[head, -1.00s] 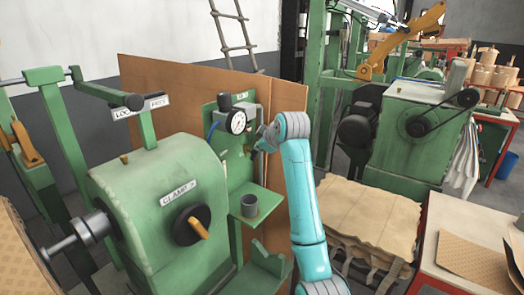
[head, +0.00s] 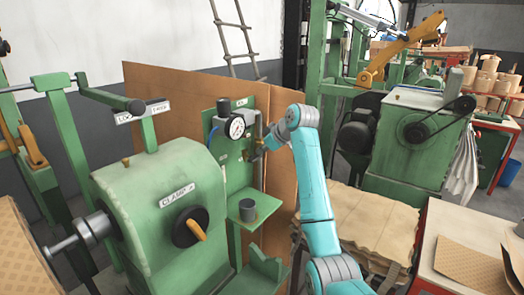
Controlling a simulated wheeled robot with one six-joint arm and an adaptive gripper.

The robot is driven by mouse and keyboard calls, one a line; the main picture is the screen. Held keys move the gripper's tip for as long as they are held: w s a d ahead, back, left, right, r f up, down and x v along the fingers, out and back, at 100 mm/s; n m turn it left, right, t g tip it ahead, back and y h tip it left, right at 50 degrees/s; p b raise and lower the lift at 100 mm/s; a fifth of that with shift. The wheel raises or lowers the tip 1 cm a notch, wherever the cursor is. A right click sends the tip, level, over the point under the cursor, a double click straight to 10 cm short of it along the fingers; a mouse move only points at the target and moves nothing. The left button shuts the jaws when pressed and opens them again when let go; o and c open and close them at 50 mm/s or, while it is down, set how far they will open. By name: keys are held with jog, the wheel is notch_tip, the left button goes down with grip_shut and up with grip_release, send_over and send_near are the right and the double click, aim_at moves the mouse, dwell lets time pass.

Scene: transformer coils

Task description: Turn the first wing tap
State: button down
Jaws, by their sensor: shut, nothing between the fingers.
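The green panel (head: 239,178) stands upright behind the green machine. It carries a round white dial gauge (head: 236,128) with a dark fitting above it and pipework beside it. I cannot make out a wing tap clearly; the fittings right of and below the gauge are small and partly covered by my wrist. My gripper (head: 255,154) is shut and empty, at the panel just right of and below the gauge. I cannot tell whether it touches a fitting.
A green shelf with a grey cup (head: 247,210) juts out below my gripper. The green machine with the CLAMP label (head: 178,194) and a black knob (head: 190,227) stands at left. A brown board (head: 281,150) stands behind my arm. A padded brown stack (head: 375,222) lies at right.

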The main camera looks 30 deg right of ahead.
jog(key=shift+r, duration=0.1)
dwell(0.6)
jog(key=s+d+r, duration=0.2)
jog(key=s+r, duration=0.4)
jog(key=r, duration=0.6)
jog(key=shift+s+d+r, duration=0.15)
jog(key=shift+s+d, duration=0.05)
jog(key=shift+s, duration=0.1)
